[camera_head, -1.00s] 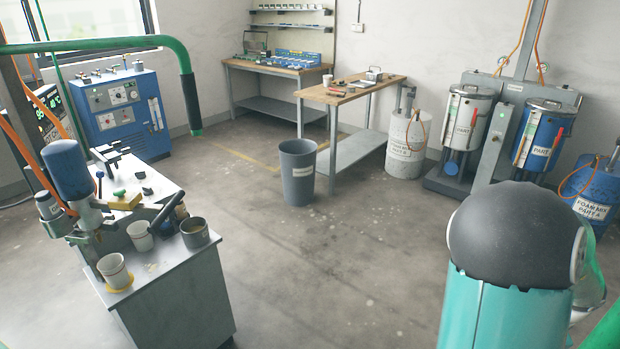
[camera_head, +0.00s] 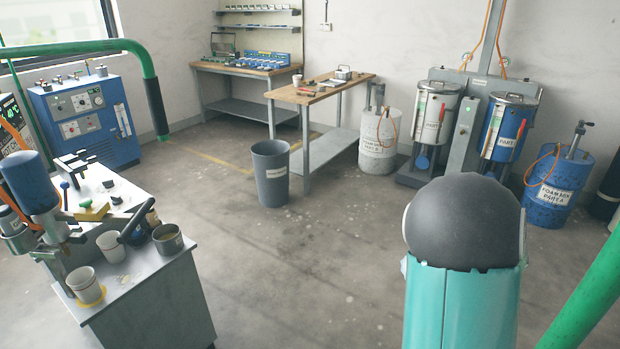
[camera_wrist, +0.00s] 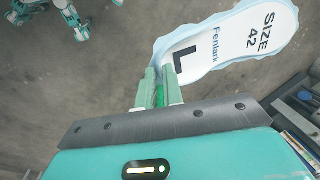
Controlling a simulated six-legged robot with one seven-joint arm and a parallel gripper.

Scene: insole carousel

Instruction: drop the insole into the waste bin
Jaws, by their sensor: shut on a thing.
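The insole (camera_wrist: 225,38) is white with a pale blue edge and is printed "SIZE 42", "Fenlark" and "L". In the wrist view my gripper (camera_wrist: 160,85) is shut on its near end, and the insole sticks out beyond the fingers above the grey floor. The gripper and insole are not visible in the head view.
A wooden-topped workbench (camera_head: 318,91) stands just behind the bin. A grey cabinet with cups (camera_head: 150,290) is at left front. A white drum (camera_head: 378,140) and blue drum (camera_head: 548,195) stand at right. The floor in front of the bin (camera_head: 300,270) is clear.

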